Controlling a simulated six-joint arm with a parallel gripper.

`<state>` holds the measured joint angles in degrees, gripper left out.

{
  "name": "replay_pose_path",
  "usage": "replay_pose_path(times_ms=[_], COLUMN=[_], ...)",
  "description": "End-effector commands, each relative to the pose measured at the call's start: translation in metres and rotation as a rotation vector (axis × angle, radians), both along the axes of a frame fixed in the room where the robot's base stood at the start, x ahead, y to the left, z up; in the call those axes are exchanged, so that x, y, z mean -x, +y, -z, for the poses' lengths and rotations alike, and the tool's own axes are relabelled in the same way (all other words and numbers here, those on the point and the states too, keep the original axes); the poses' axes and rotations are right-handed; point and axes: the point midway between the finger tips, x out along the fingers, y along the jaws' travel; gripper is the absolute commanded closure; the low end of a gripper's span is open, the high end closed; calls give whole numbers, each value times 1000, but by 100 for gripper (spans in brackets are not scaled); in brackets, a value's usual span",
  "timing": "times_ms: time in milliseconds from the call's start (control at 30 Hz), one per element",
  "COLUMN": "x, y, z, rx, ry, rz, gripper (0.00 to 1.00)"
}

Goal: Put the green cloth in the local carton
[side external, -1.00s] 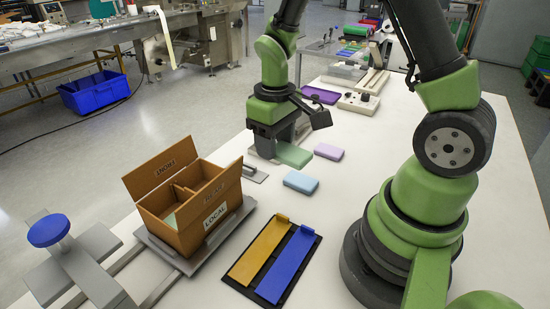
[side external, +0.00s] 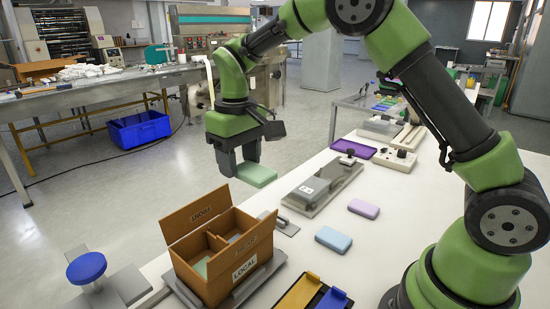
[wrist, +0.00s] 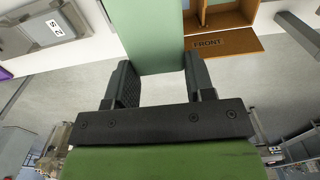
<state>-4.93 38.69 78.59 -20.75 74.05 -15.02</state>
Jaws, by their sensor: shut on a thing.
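My gripper (side external: 244,162) is shut on a flat, pale green cloth (side external: 257,175) and holds it up in the air, behind and above the carton. In the wrist view the cloth (wrist: 152,35) sits between both fingers and extends past them. The brown carton (side external: 190,274) stands open with a divider inside. Its near wall carries a LOCAL label, and a raised flap stands at the back. In the wrist view, part of the carton (wrist: 228,18) and a panel marked FRONT (wrist: 222,42) show at upper right.
A light blue block (side external: 333,239) and a purple block (side external: 364,208) lie on the white table, right of a grey metal plate device (side external: 318,188). A yellow and blue tray (side external: 315,296) is at the front. A blue-knobbed grey fixture (side external: 87,268) is left of the carton.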

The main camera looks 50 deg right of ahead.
Motion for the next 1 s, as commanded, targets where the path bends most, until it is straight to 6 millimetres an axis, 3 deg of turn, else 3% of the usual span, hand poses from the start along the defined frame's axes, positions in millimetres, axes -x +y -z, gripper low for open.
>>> replay_pose_path(times_ms=[233,500,1000], x=[-20,-19,-19], y=[28,26,26], z=[6,48,82], rx=[-2,-2,-1], ry=[1,2,-2], rz=[-13,-11,-11], gripper=[72,72,72])
